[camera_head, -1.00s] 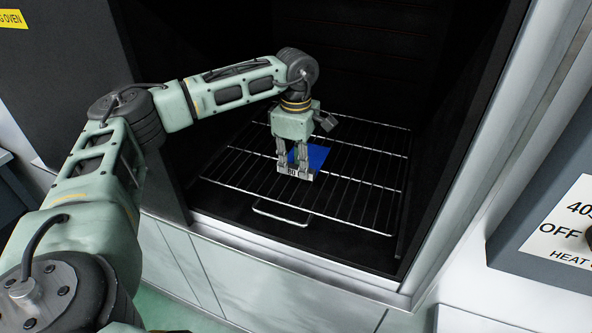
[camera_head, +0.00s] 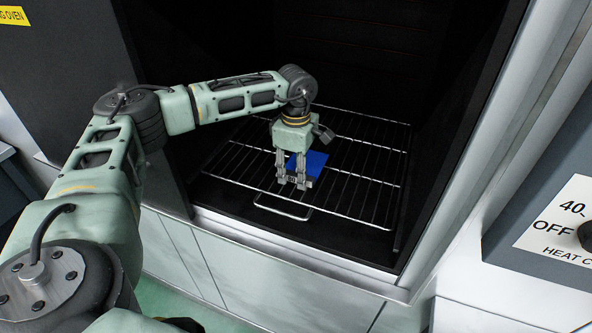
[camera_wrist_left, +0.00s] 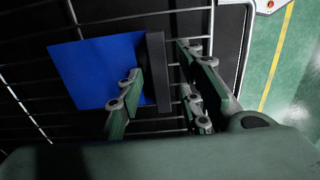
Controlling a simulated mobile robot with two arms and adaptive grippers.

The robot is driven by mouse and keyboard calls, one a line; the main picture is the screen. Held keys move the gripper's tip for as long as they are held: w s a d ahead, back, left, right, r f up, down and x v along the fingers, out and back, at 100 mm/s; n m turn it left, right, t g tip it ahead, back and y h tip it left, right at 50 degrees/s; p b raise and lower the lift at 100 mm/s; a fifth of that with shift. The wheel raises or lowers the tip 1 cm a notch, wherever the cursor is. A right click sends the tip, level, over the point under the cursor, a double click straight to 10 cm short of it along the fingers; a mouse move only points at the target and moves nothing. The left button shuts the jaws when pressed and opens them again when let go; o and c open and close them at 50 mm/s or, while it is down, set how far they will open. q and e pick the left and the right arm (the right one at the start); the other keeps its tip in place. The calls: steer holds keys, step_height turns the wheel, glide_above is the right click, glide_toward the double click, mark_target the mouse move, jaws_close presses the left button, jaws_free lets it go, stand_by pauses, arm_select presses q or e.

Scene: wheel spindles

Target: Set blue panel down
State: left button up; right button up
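The blue panel (camera_head: 314,160) lies on the wire rack (camera_head: 365,183) inside the oven. In the left wrist view the panel (camera_wrist_left: 95,72) shows as a flat blue sheet with a dark bar (camera_wrist_left: 157,72) along its right edge. My left gripper (camera_head: 291,184) points down over the panel's near edge. In the left wrist view its fingers (camera_wrist_left: 162,68) stand apart on either side of the bar, with a visible gap on the bar's right side. The fingers partly hide the panel. My right gripper is in neither view.
The dark oven walls (camera_head: 465,95) enclose the rack on the sides and back. The front sill (camera_head: 300,240) runs below the rack. A control panel with a knob (camera_head: 585,235) is at the right. Much of the rack right of the panel is clear.

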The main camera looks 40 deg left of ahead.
arm_select(q)
steer(key=shift+r, duration=0.45)
step_height(320, 180, up, 11)
steer(key=b, duration=0.3)
steer(key=shift+r+b, duration=0.2)
steer(key=shift+b, duration=0.15)
